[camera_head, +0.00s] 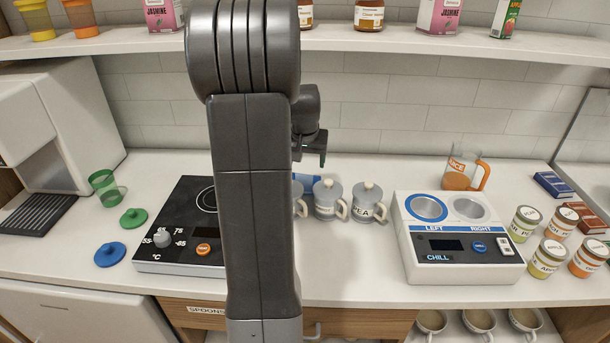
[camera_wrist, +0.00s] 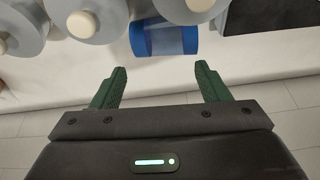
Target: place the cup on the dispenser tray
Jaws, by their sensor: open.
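A blue see-through cup (camera_wrist: 163,40) seems to lie on its side near the wall in the wrist view. In the head view it (camera_head: 312,183) is mostly hidden behind my arm and the mugs. My gripper (camera_wrist: 159,86) is open and empty, with the cup ahead of the gap between its fingers and apart from them. In the head view my gripper (camera_head: 318,152) is above the back of the counter, partly hidden by my arm. The black dispenser tray (camera_head: 38,214) is bare, below the white dispenser at far left.
Grey lidded mugs (camera_head: 328,200) stand close beside the blue cup. A black hotplate (camera_head: 178,240), a green lid (camera_head: 133,218) and a blue lid (camera_head: 110,254) are left of my arm. A white chill unit (camera_head: 455,268), a jug (camera_head: 461,172) and several jars are right. A shelf (camera_head: 400,40) runs above.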

